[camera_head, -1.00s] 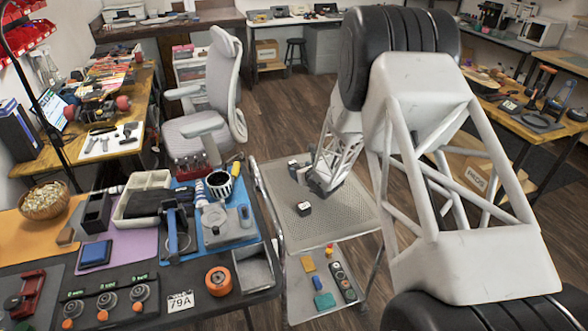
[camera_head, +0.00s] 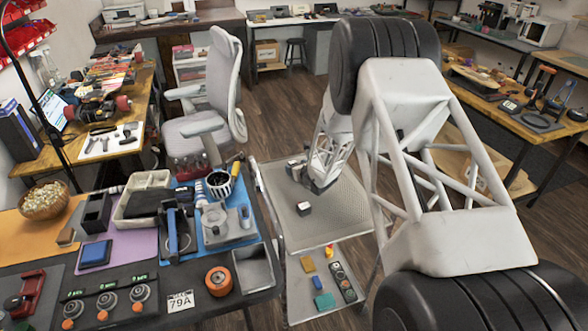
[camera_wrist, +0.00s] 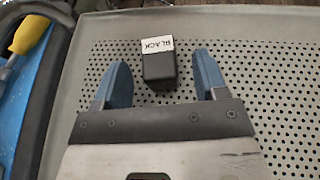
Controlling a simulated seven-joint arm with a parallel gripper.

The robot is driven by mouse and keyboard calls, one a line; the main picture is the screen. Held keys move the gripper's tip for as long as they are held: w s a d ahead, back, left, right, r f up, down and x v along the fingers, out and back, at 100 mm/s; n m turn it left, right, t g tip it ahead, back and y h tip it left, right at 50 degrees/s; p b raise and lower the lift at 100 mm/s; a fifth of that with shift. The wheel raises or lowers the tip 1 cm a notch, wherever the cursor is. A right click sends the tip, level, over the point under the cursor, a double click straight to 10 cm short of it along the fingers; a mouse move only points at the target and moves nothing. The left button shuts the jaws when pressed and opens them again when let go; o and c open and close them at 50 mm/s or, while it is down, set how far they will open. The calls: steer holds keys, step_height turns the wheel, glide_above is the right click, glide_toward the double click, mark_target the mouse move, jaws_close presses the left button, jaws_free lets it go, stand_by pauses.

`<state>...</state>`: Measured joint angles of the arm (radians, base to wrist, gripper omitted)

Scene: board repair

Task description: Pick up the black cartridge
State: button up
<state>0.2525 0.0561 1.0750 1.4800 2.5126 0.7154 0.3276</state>
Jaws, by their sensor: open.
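In the wrist view the black cartridge (camera_wrist: 158,66) is a small dark block with a white label reading BLACK. It sits on the perforated grey cart top (camera_wrist: 255,60). My gripper (camera_wrist: 161,64) is open, its two blue fingers on either side of the cartridge with a gap on each side. The cartridge's near end lies between the fingertips. In the head view my gripper (camera_head: 316,184) is low over the cart, its fingers mostly hidden. A small dark block (camera_head: 296,168) beside it appears to be the cartridge.
Another small dark block with a pale top (camera_head: 304,208) stands nearer on the cart. The workbench with a blue mat (camera_head: 250,228) and yellow-handled screwdriver (camera_head: 236,167) borders the cart's left. A lower shelf (camera_head: 300,300) holds small items. The cart's right side is clear.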

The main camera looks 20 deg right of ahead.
steer(key=shift+x, duration=1.55)
steer(key=shift+c, duration=0.3)
steer(key=c, duration=0.9)
